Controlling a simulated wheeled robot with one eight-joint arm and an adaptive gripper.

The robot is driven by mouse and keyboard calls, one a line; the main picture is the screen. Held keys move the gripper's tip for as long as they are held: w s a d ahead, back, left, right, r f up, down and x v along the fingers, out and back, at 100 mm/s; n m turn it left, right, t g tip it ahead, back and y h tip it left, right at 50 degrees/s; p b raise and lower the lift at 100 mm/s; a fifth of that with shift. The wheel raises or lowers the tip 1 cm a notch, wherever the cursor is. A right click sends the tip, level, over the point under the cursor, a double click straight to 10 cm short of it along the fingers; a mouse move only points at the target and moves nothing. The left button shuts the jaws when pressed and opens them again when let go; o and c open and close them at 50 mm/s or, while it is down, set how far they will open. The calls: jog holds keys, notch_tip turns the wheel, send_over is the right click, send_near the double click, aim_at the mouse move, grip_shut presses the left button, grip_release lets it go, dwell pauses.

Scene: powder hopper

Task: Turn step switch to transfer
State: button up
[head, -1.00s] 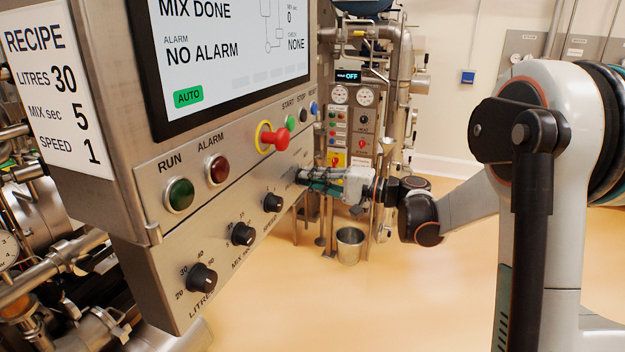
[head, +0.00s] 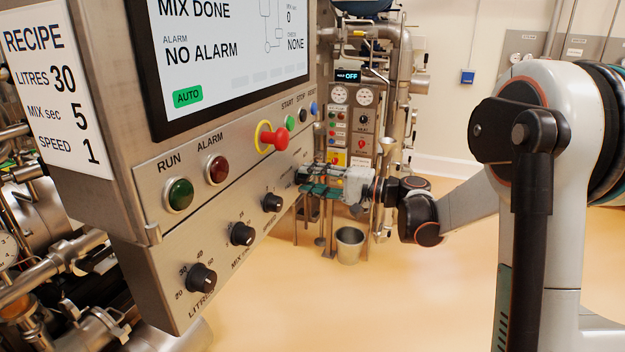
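My gripper (head: 305,181) is at the right end of the lower switch row on the steel control panel, with its fingertips at or very near the panel face. The fingers are small and seen side-on, so their opening and any contact cannot be told. No step switch shows clearly; the panel face at the fingertips is hidden by the gripper. The screen (head: 235,45) reads MIX DONE, NO ALARM and AUTO.
Three black knobs show left of my gripper: a litres knob (head: 201,278), a mix knob (head: 242,234) and another knob (head: 272,202). Above are a red emergency button (head: 279,138), a green run lamp (head: 180,194) and a red alarm lamp (head: 218,169). A bucket (head: 349,246) stands behind.

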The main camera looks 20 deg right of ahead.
jog(key=shift+d, duration=0.1)
jog(key=v, duration=1.2)
